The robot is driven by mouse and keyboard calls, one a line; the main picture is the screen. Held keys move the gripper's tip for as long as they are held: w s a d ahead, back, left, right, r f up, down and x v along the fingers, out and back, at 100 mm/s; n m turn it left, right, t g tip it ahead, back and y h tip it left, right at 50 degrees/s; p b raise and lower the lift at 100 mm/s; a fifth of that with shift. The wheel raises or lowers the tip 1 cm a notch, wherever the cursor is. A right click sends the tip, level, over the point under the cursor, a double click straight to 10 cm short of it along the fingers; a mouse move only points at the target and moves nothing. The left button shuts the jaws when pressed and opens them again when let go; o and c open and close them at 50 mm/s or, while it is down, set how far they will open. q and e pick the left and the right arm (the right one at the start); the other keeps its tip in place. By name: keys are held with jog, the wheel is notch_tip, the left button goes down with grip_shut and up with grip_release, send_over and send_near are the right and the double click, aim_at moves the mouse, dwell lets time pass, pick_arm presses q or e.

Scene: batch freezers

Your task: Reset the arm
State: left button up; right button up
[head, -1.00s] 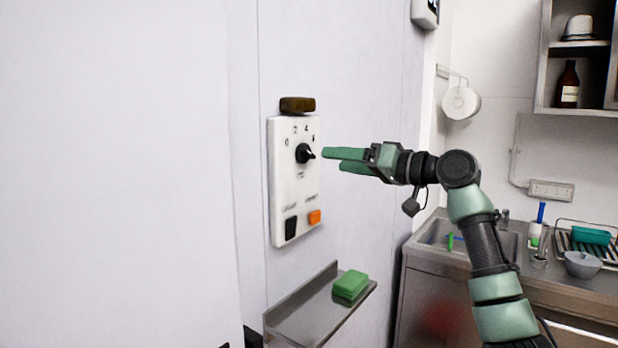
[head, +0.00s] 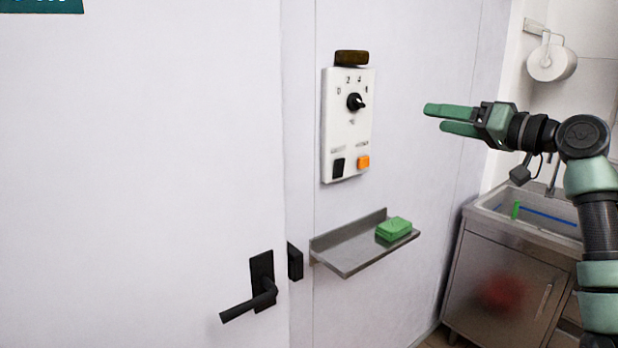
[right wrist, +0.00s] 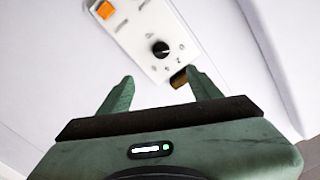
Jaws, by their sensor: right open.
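My right gripper (head: 442,118) is open and empty, with green fingers pointing left in the head view. It is to the right of the white control panel (head: 338,133) and apart from it. The panel is on the white wall, with a black knob (head: 355,102), a black button (head: 338,166) and an orange button (head: 363,162). In the right wrist view the open fingers (right wrist: 160,92) show in front of the panel (right wrist: 135,40), with nothing between them. My left gripper is not in view.
A steel shelf (head: 345,262) with green sponges (head: 394,229) juts out below the panel. A white door with a black handle (head: 262,290) is at the left. A steel sink unit (head: 508,275) stands at the right, below a paper roll (head: 552,63).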

jog(key=w+d+f+m+g+h, duration=0.1)
jog(key=w+f+m+h, duration=0.15)
jog(key=f, duration=1.35)
jog(key=w+d+f+m+g+h, duration=0.1)
jog(key=w+f+m+h, duration=0.2)
jog(key=f, duration=1.3)
jog(key=s+d+f+g+h, duration=0.15)
jog(key=s+f, duration=0.45)
jog(key=f, duration=1.2)
jog(key=s+f+g+h, duration=0.2)
jog(key=s+f, duration=0.3)
jog(key=f, duration=1.3)
jog(key=s+a+f+n+g+h, duration=0.2)
jog(key=s+f+n+g, duration=0.15)
jog(key=s+f, duration=1.95)
jog(key=s+a+f+n+g, duration=0.1)
jog(key=s+f, duration=0.2)
jog(key=s, duration=0.9)
jog(key=s+a+f+g, duration=0.1)
jog(key=s+a+f, duration=0.1)
jog(key=s, duration=1)
jog(key=s+a+f+n+g, duration=0.1)
jog(key=s+f, duration=0.3)
jog(key=s, duration=0.7)
jog(key=shift+s+a+n+g, duration=0.3)
jog(key=shift+s+a+g, duration=0.1)
jog(key=shift+a+g, duration=0.15)
